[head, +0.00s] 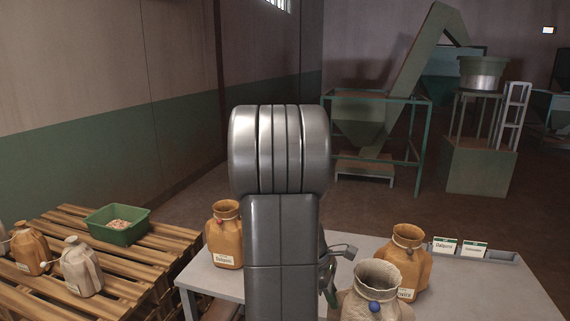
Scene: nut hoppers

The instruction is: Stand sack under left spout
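An orange-tan sack (226,238) with a label stands open-topped on the grey table, left of my arm. A second orange-tan sack (411,262) with a label stands on the table to the right. A pale beige open sack (372,285) with a blue round tag stands in front of it and partly covers it; its lower part is cut off by the picture edge. No spout can be made out clearly. My arm rises through the middle of the view. Small dark grey parts of my gripper (340,250) show beside it; the fingers are mostly hidden.
The grey table (480,300) has bare room at right, with two label cards (459,247) at its back. Green hopper machinery (362,120) stands far back.

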